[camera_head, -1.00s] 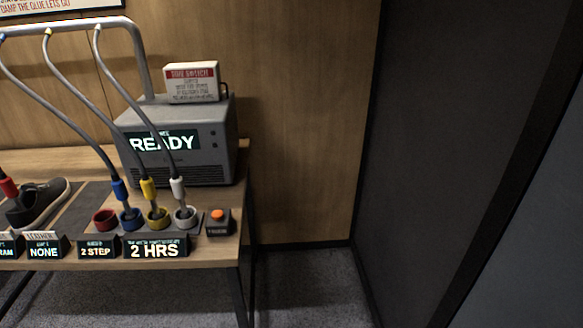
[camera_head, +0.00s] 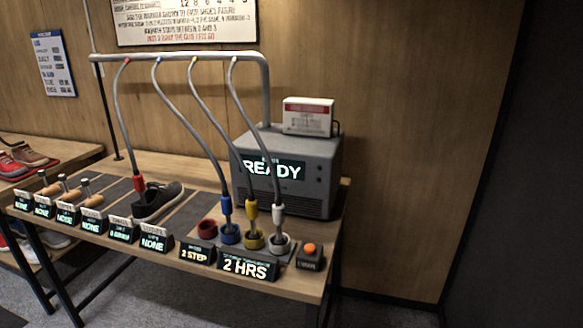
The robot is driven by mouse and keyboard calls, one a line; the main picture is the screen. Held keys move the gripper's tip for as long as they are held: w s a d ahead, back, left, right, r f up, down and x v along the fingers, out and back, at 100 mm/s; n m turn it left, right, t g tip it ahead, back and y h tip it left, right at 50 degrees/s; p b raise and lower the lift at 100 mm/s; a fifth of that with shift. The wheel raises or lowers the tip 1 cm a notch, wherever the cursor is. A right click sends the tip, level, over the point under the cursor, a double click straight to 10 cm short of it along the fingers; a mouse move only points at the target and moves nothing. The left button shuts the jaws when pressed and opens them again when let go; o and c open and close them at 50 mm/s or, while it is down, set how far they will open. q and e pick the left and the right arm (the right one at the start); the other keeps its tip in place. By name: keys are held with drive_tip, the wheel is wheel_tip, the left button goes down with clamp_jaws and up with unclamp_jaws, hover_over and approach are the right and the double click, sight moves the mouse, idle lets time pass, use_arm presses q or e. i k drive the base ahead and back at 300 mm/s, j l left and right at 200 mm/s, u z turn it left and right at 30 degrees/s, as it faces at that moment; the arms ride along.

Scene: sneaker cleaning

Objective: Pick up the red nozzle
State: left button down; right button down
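The red nozzle (camera_head: 139,184) hangs at the end of a grey hose from the overhead rail. Its tip is at the opening of a dark sneaker (camera_head: 160,201) on a grey mat; I cannot tell whether it touches the shoe. The red cup (camera_head: 207,228) on the table is empty. The blue nozzle (camera_head: 226,206), yellow nozzle (camera_head: 251,212) and white nozzle (camera_head: 278,212) stand in their matching cups. Neither of my grippers is in view.
The wooden table (camera_head: 300,285) carries a grey machine (camera_head: 290,170) reading READY, an orange button (camera_head: 310,249) and a row of small displays along its front edge. Several wooden-handled tools (camera_head: 71,193) lie at its left. A shoe rack (camera_head: 50,160) stands further left. Floor shows in front.

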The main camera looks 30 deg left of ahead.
sight(137, 177)
drive_tip(key=u, duration=1.9)
